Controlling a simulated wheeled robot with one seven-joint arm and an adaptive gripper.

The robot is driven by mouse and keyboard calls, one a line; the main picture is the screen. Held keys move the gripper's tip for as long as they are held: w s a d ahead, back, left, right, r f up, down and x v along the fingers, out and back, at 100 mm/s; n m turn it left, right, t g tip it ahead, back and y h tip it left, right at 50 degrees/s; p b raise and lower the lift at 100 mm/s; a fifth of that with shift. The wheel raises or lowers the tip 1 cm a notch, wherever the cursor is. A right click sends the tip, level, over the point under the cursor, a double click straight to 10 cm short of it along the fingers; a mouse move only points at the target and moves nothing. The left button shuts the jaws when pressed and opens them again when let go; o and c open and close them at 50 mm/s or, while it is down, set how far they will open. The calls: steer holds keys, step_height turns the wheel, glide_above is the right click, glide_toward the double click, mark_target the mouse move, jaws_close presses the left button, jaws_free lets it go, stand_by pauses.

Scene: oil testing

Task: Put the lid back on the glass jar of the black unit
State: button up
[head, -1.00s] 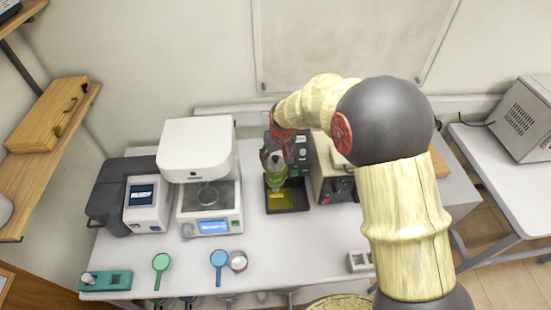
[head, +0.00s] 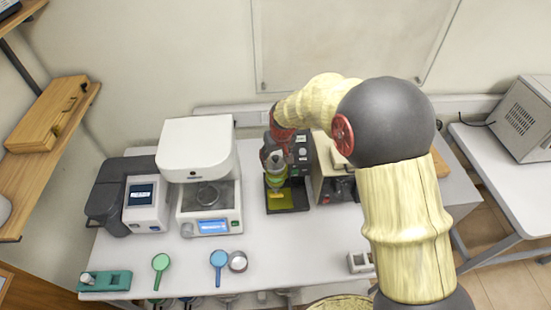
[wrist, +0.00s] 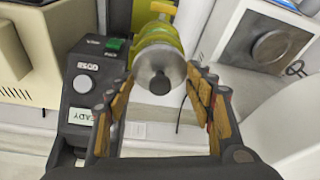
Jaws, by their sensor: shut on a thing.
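The black unit (head: 301,152) stands at the back of the table, with its dark base in front. The glass jar (head: 277,182) with yellow-green contents stands upright on that base. In the wrist view the jar (wrist: 155,36) lies behind the round grey lid (wrist: 159,68), which has a dark knob. My gripper (wrist: 163,78) has a finger on each side of the lid and is shut on it. In the head view my gripper (head: 276,158) is right above the jar. I cannot tell whether the lid's rim touches the jar; my gripper hides much of that spot.
A white instrument (head: 205,165) stands close to the left of the black unit. A beige box (head: 330,172) stands close to its right. Blue (head: 219,258) and green (head: 161,262) handled items lie near the front edge. The table in front of the unit is clear.

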steer(key=o, duration=1.2)
steer(key=shift+o, duration=0.9)
steer(key=o, duration=0.3)
steer(key=shift+o, duration=0.2)
steer(key=shift+r, duration=0.2)
steer(key=shift+r+p, duration=1.55)
steer(key=shift+r, duration=1.85)
steer(key=shift+c, duration=0.6)
steer(key=c, duration=2.2)
